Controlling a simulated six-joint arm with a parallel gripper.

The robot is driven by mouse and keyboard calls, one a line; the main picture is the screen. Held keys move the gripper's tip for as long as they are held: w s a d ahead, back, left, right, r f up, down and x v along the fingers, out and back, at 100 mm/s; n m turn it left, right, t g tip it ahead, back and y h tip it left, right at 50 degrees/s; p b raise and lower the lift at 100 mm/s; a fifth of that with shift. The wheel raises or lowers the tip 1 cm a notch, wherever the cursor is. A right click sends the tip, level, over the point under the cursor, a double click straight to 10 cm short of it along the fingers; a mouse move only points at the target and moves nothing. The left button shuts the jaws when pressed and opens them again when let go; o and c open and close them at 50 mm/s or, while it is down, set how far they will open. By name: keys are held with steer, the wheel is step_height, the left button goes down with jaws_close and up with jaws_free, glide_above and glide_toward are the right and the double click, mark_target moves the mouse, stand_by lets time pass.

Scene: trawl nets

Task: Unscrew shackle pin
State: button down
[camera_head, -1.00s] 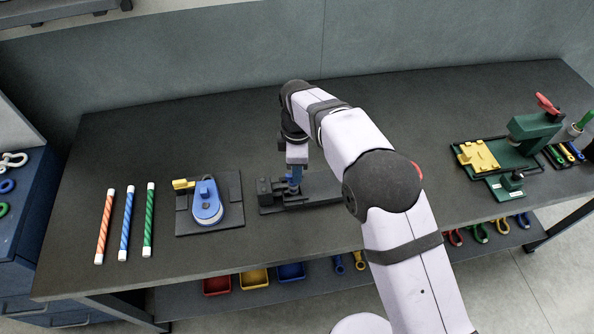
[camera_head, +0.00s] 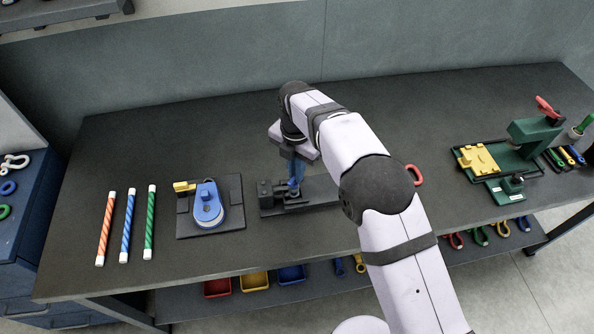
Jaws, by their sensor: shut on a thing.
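My gripper (camera_head: 294,178) points down over a dark holding fixture (camera_head: 266,197) in the middle of the bench. A small blue piece, which looks like the shackle (camera_head: 297,186), sits in the fixture at the fingertips. My gripper is shut on the shackle pin, which is mostly hidden between the fingers. The thread and how far the pin sits in the shackle cannot be made out.
To the left are a blue block (camera_head: 207,206) on a dark plate and orange, blue and green striped rods (camera_head: 127,226). A red ring (camera_head: 414,175) lies right of my arm. A green press with a yellow plate (camera_head: 477,158) stands at the right. The back of the bench is clear.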

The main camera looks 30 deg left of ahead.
steer(key=n, duration=0.4)
steer(key=shift+s+a+f+n, duration=0.15)
steer(key=shift+f+n, duration=0.05)
steer(key=shift+n, duration=0.2)
steer(key=n, duration=0.4)
steer(key=shift+s+a, duration=0.1)
steer(key=shift+s, duration=0.05)
steer(key=shift+f, duration=0.1)
steer(key=c, duration=1.9)
jaws_free()
steer(key=shift+o, duration=0.2)
steer(key=shift+a, duration=0.1)
steer(key=shift+r, duration=0.2)
